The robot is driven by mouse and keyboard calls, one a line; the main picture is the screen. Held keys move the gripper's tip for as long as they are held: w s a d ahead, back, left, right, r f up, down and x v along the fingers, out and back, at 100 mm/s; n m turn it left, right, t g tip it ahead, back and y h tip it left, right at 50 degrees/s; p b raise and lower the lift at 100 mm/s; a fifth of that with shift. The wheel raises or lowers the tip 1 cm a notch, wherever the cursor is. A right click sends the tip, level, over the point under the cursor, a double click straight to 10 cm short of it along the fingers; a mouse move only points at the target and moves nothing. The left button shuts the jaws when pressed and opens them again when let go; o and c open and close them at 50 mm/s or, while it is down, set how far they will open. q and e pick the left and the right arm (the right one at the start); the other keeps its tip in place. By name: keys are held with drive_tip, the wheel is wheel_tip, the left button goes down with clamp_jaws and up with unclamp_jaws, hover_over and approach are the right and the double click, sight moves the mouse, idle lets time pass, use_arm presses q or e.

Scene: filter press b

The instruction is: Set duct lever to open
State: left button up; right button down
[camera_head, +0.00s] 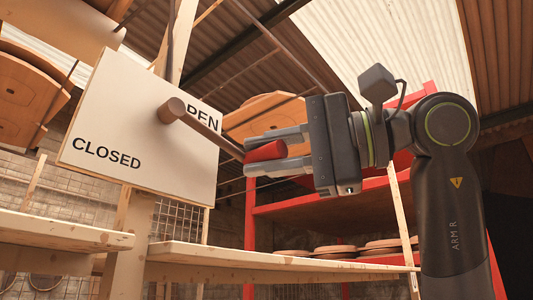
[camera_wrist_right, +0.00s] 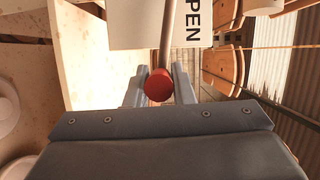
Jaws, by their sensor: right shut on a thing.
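The duct lever (camera_head: 214,131) is a metal rod that runs from a brown round pivot (camera_head: 171,110) on a white sign board (camera_head: 120,125) down and right to a red end knob (camera_head: 265,151). The board reads CLOSED at lower left and OPEN at upper right, its first letter hidden behind the lever. The lever crosses near the OPEN word. My right gripper (camera_head: 276,151) is shut on the red knob, a finger on either side. In the right wrist view the red knob (camera_wrist_right: 160,85) sits between the fingers. My left gripper is not in view.
A wooden ledge (camera_head: 270,259) runs below the board. A red shelf rack (camera_head: 320,204) with several round wooden pieces stands behind my right arm. Wooden posts and a wire mesh (camera_head: 177,220) are behind the board. Open air lies below the right gripper, above the ledge.

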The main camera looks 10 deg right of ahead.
drive_tip(key=shift+r, duration=0.15)
drive_tip(key=c, duration=1.3)
unclamp_jaws()
drive_tip(key=shift+o, duration=0.2)
drive_tip(key=shift+s+d, duration=0.1)
drive_tip(key=shift+d, duration=0.15)
drive_tip(key=b+v, duration=0.5)
drive_tip(key=v, duration=1.2)
